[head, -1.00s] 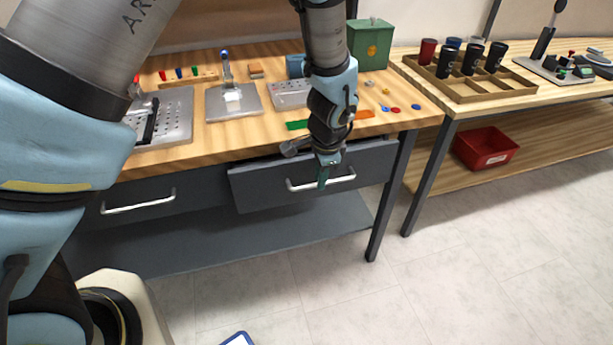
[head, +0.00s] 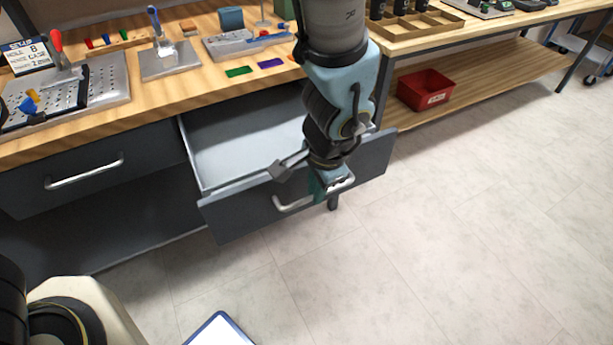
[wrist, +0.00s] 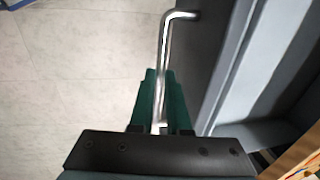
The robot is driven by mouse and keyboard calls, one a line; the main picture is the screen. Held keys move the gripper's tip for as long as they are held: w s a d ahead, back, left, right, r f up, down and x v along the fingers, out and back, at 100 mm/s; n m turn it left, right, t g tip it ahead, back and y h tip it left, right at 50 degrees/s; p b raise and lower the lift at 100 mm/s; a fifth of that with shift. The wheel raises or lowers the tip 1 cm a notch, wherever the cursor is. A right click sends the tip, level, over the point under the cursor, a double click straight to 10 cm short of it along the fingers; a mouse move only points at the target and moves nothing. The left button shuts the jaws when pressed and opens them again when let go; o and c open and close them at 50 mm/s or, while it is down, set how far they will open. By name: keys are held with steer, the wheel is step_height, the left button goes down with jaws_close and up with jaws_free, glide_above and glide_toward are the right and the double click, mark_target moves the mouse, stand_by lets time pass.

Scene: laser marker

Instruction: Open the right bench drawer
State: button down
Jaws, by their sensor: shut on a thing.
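The right bench drawer (head: 240,216) is pulled well out from the bench, and its pale grey inside (head: 235,150) shows empty where my arm does not cover it. Its silver bar handle (head: 290,204) runs across the dark front. My gripper (head: 317,187) is at the middle of that handle, with my arm reaching over the drawer from above. In the wrist view, the green fingers of my gripper (wrist: 160,100) are shut on the handle (wrist: 165,50), one finger on each side of the bar.
The left drawer (head: 90,175) is closed. The wooden bench top (head: 150,105) holds a perforated plate, a clamp and small coloured parts. A second bench at the right has a red bin (head: 425,90) on its lower shelf. The floor (head: 450,240) in front is clear.

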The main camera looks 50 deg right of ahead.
steer(key=shift+s, duration=0.15)
steer(key=c, duration=0.9)
jaws_free()
steer(key=r, duration=0.3)
steer(key=s+r, duration=0.1)
steer(key=r, duration=0.3)
steer(key=s+r, duration=0.1)
steer(key=r, duration=0.2)
steer(key=shift+a+r+b, duration=0.3)
steer(key=shift+a+b, duration=0.05)
steer(key=shift+a, duration=0.05)
